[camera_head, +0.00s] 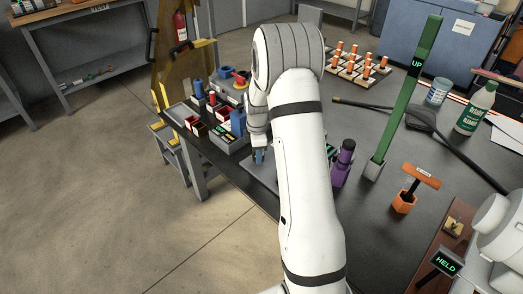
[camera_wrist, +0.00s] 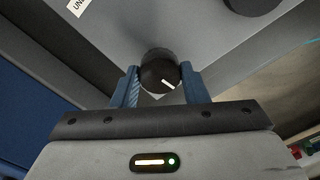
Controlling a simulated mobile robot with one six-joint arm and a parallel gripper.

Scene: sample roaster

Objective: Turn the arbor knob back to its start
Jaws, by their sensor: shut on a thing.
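The arbor knob (camera_wrist: 158,72) is a round black knob with a short white pointer line, on a grey panel in the wrist view. In the head view my gripper (camera_head: 259,156) shows only as a small blue tip beside the grey unit. My white arm hides the knob there.
A second dark round part (camera_wrist: 252,4) and a cut-off label (camera_wrist: 78,5) sit at the wrist view's top edge. In the head view, a purple bottle (camera_head: 343,163), a green post marked UP (camera_head: 405,90) and an orange-handled tool (camera_head: 421,176) stand right of my arm.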

